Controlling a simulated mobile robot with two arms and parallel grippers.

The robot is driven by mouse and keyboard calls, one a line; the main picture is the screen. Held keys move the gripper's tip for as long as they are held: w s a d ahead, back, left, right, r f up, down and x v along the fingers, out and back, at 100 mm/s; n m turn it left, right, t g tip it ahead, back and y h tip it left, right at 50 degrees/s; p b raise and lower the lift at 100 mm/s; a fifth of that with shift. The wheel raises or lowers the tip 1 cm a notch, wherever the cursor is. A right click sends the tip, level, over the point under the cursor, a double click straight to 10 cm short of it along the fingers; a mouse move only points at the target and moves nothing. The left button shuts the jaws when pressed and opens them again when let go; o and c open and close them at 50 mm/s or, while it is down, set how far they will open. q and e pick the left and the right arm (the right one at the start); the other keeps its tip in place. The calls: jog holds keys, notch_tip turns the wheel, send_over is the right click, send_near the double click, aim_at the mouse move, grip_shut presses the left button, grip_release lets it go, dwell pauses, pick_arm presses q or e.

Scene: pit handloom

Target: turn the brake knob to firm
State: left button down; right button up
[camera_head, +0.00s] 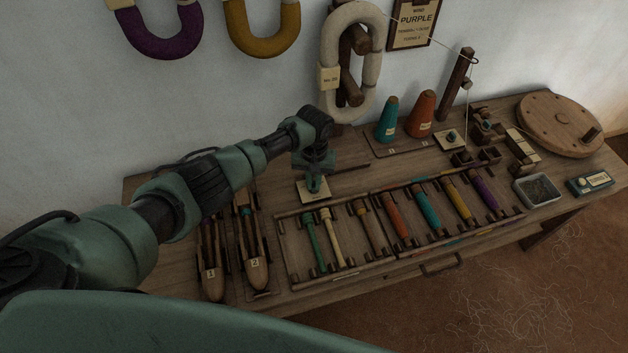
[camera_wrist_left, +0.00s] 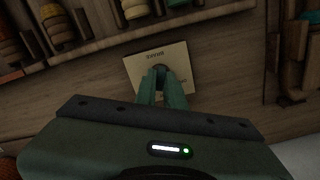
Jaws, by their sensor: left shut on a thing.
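The brake knob (camera_wrist_left: 159,68) is small and dark and stands on a cream label plate (camera_wrist_left: 178,56) on the bench. In the head view, the plate (camera_head: 313,197) lies behind the rack of bobbins. My left gripper (camera_head: 315,187) points down over the plate. Its fingers (camera_wrist_left: 162,88) are shut on the knob and hide most of it. My right gripper is not in view.
The bobbin rack (camera_head: 385,258) is just in front of the plate. Two shuttles (camera_head: 212,270) lie to its left. Teal (camera_head: 387,120) and orange cones (camera_head: 421,113) stand behind right. A white yarn hank (camera_head: 329,60) hangs on the wall behind the gripper.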

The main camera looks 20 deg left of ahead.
aim_at(314, 185)
pick_arm(q)
jog(key=m, duration=0.3)
jog(key=shift+m, duration=2)
jog(key=c, duration=1.5)
grip_release()
jog(key=shift+r, duration=0.1)
notch_tip(314, 185, up, 8)
jog(key=shift+f+p, duration=0.1)
jog(key=shift+p, duration=0.45)
